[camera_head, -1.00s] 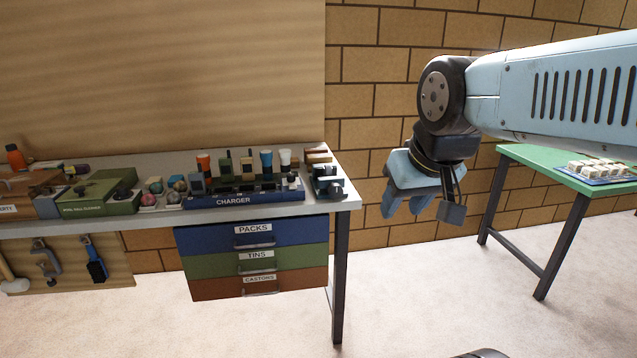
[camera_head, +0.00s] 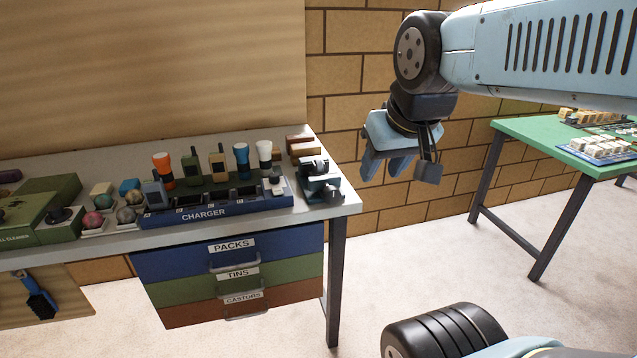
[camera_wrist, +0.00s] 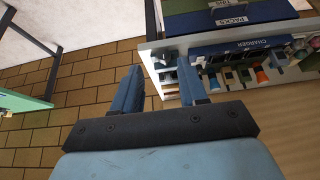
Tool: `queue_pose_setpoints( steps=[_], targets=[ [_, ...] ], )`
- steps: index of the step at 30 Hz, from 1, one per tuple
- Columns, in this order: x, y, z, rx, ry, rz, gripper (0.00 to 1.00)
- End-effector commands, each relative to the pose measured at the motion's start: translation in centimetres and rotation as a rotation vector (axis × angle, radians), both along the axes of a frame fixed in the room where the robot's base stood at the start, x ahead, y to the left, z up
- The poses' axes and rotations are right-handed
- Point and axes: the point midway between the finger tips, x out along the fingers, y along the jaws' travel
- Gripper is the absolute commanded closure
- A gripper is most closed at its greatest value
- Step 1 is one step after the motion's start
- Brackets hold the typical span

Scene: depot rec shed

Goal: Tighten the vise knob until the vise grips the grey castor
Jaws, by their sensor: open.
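The vise (camera_head: 318,182) is a small dark teal and black device at the right end of the workbench. A rounded grey-black part shows on top of it, perhaps the grey castor; its hold in the jaws is too small to tell. I cannot make out the knob clearly. My gripper (camera_head: 384,165) is open and empty, in the air to the right of the vise and apart from it. In the wrist view, my gripper (camera_wrist: 160,66) shows two separated blue fingers, with the bench end beyond them and the vise area partly behind the right finger.
The bench (camera_head: 345,207) also holds a blue charger (camera_head: 215,210) with several radios and torches, and brown blocks (camera_head: 302,145) behind the vise. Labelled drawers (camera_head: 232,275) hang below. A green table (camera_head: 560,150) stands at right. Floor between the tables is open.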

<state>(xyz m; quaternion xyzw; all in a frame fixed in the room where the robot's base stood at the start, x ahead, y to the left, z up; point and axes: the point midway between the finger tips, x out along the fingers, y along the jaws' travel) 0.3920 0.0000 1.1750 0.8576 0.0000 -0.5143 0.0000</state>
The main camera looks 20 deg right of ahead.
Motion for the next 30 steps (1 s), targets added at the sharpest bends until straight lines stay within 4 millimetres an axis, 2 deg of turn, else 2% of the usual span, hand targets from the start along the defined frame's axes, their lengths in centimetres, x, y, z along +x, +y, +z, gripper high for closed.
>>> queue_pose_setpoints(
  steps=[6, 11, 14, 22, 30],
  targets=[
    [0.0, 0.0, 0.0, 0.000, 0.000, 0.000, 0.57],
    [0.4, 0.0, 0.2, 0.017, 0.008, -0.016, 0.42],
    [1.5, -0.5, 0.3, 0.064, 0.033, -0.063, 0.42],
    [7.6, -1.1, 0.3, 0.260, 0.168, -0.345, 0.42],
    [14.4, -1.4, -1.4, 0.384, 0.308, -0.694, 0.42]
  ],
)
